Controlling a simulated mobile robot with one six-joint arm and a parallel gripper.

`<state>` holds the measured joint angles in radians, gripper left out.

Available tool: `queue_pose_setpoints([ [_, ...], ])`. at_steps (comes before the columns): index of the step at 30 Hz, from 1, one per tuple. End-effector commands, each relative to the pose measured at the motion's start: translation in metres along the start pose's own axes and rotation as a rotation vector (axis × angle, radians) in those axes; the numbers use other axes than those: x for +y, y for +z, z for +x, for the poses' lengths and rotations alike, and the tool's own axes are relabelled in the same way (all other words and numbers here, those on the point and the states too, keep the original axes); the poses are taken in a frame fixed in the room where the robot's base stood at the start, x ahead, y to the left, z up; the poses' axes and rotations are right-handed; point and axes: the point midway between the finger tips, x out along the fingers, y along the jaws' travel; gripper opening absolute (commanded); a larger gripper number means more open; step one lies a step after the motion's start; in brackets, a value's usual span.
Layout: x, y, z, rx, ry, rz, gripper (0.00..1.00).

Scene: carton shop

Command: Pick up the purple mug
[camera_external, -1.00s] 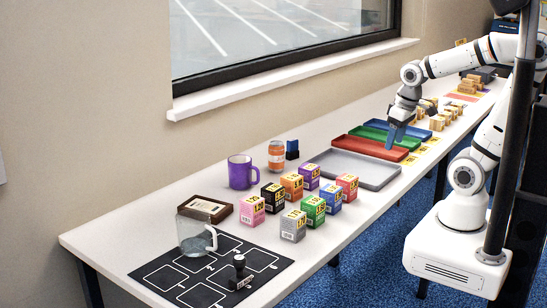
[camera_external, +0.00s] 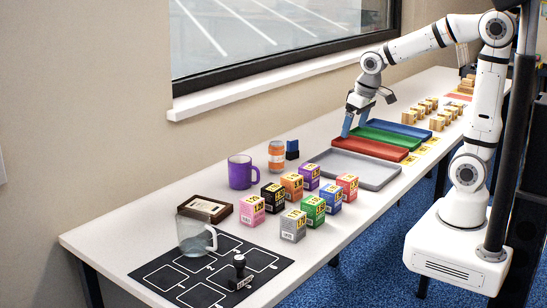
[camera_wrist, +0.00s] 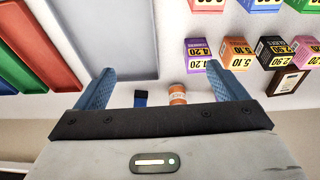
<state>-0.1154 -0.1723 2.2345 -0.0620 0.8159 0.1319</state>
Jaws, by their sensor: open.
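The purple mug (camera_external: 241,172) stands upright on the table near the window side, behind the small boxes, with its handle toward the right.
An orange jar (camera_external: 276,156) and a blue-black item (camera_external: 292,150) stand right of the mug. Several coloured price boxes (camera_external: 291,186) are in front. A glass mug (camera_external: 196,236), a framed plaque (camera_external: 207,208) and a grey tray (camera_external: 352,170) are nearby. The window wall bounds the back.

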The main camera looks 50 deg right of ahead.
Motion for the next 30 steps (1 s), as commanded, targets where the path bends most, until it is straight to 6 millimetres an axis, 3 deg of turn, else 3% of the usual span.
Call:
queue_pose_setpoints([
  [1,-0.011,-0.025,0.006,0.004,0.000,-0.010,0.92],
  [6,-0.051,-0.095,0.033,0.037,-0.003,-0.023,0.92],
  [12,-0.112,-0.163,0.079,0.077,-0.014,-0.040,0.92],
  [15,-0.143,-0.187,0.103,0.095,-0.023,-0.046,0.92],
  [21,-0.184,-0.212,0.137,0.120,-0.037,-0.054,0.92],
  [30,-0.194,-0.220,0.165,0.125,-0.040,-0.055,0.92],
])
